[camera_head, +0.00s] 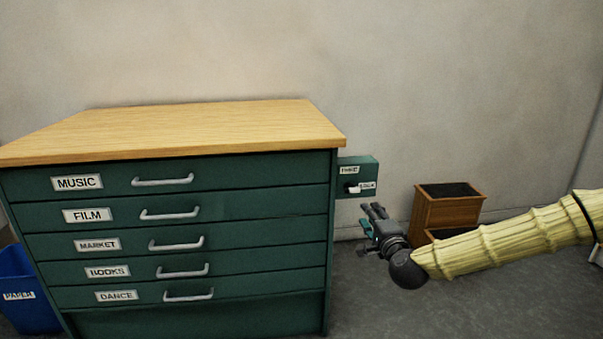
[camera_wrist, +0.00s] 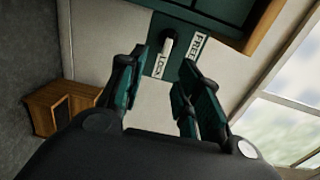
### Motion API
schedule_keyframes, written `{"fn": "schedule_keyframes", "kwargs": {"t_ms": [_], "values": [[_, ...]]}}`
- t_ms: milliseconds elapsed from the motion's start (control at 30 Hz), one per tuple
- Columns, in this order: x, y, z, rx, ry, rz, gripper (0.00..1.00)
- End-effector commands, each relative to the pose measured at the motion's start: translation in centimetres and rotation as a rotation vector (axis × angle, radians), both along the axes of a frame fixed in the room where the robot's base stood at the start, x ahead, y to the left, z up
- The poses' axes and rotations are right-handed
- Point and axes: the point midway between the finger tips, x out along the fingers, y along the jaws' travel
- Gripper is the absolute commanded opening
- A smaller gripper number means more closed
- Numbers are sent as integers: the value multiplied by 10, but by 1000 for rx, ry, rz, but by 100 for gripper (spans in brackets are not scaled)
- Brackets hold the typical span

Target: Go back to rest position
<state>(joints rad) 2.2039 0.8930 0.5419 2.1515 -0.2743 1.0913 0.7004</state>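My gripper (camera_head: 370,222) is at the end of my arm, right of the green cabinet and a little below the small green switch box (camera_head: 370,163). In the wrist view my gripper (camera_wrist: 157,82) has its two fingers spread with a gap between them and nothing held. I cannot tell which label the knob is set to.
The green cabinet (camera_head: 240,208) has several drawers, all looking shut, and a bare wooden top (camera_head: 200,125). A blue PAPER bin (camera_head: 20,296) stands at the left. A brown wooden box unit (camera_head: 448,212) stands behind my arm. Grey floor (camera_head: 400,315) is clear in front.

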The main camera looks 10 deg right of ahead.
Motion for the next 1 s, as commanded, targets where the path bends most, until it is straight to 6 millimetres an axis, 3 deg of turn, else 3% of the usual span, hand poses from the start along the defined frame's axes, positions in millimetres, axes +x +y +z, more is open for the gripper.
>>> {"fn": "schedule_keyframes", "kwargs": {"t_ms": [167,467,700,1000], "values": [[-20,37,-64,-109,122,80,34],[-100,96,-207,-372,399,283,34],[-191,120,-307,-584,613,474,34],[-321,117,-396,-837,855,732,34]]}}
